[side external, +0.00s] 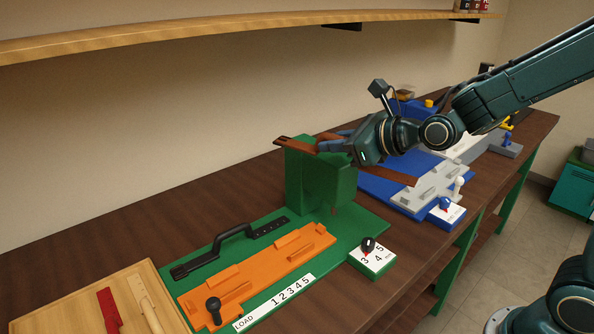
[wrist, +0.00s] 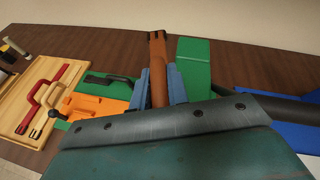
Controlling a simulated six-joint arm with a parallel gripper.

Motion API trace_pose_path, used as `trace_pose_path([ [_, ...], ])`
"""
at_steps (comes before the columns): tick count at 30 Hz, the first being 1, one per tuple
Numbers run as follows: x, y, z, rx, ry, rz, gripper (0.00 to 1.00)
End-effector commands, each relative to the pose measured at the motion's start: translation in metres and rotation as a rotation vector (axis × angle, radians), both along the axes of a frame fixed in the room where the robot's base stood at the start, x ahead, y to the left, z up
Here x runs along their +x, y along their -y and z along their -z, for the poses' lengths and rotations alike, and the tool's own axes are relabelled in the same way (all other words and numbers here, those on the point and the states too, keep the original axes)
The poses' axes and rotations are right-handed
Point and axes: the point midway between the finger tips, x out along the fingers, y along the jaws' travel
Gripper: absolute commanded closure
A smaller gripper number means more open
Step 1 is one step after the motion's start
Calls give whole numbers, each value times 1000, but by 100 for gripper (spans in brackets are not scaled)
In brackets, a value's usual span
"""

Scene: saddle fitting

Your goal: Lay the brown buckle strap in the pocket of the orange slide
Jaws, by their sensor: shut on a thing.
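My gripper (side external: 334,141) is shut on the brown buckle strap (side external: 296,140) and holds it up in the air, level with the top of the green block. In the wrist view the strap (wrist: 158,60) stands between the two blue fingers (wrist: 158,90). The orange slide (side external: 262,268) lies on the green base, with raised blocks and a black knob (side external: 213,306) at its near end. The slide (wrist: 97,108) is partly hidden by my gripper in the wrist view.
A tall green block (side external: 318,188) stands at the slide's far end, close under the strap. A black handle (side external: 230,247) lies beside the slide. A dial box (side external: 371,258) stands to the right. A wooden board (side external: 110,300) with a red strap is at the left. Blue and grey fixtures (side external: 425,185) stand behind.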

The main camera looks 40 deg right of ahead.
Motion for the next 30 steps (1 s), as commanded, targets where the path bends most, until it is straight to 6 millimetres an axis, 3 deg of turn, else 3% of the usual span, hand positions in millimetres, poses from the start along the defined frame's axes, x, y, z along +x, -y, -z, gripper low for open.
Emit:
trace_pose_path([
  [6,3,28,-21,1,3,128,100],
  [12,3,42,-32,0,1,190,100],
  [30,3,44,-32,1,1,199,100],
])
